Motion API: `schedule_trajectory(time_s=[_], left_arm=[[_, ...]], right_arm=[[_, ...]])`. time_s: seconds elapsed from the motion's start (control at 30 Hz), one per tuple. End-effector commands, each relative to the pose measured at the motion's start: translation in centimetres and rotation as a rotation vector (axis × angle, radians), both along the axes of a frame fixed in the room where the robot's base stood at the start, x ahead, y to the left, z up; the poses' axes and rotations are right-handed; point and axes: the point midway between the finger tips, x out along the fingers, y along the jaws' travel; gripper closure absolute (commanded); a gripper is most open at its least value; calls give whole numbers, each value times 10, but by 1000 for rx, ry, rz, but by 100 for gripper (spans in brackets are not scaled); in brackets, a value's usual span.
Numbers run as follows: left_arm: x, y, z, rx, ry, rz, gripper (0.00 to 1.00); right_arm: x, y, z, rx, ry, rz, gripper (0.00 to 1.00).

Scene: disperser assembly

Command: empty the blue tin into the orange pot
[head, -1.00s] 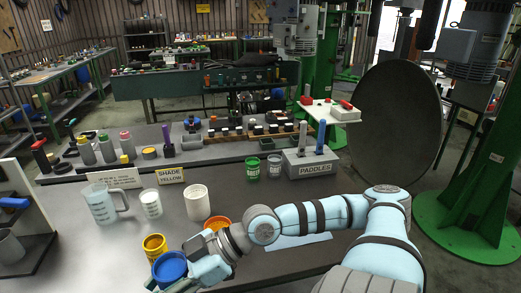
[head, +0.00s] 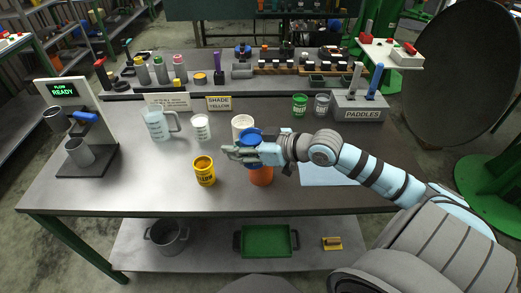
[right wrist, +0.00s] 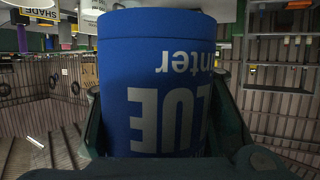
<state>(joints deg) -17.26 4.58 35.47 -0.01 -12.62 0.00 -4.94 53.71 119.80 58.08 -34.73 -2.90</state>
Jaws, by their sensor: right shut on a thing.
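My right gripper (head: 240,154) is shut around the side of a blue tin (head: 252,135). The tin is at the orange pot (head: 261,177), which shows below it in the head view and is partly hidden by the tin and gripper. In the right wrist view the blue tin (right wrist: 155,85) fills the middle between the fingers, its white lettering upside down in the picture. I cannot tell how far the tin is tilted or see its contents. My left gripper is not in view.
A yellow tin (head: 204,172) stands left of the pot. A white container (head: 242,124) is close behind it. A clear jug (head: 159,124) and a small white cup (head: 200,127) stand further left. A paddle holder (head: 361,107) is at the back right. The front left of the table is clear.

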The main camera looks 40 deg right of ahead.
Motion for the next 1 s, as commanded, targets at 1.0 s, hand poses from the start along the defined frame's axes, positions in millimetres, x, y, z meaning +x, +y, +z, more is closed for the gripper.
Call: schedule_trajectory(time_s=[1.0], left_arm=[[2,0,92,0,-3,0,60]], right_arm=[[72,-64,-51,-2,-17,-709,100]])
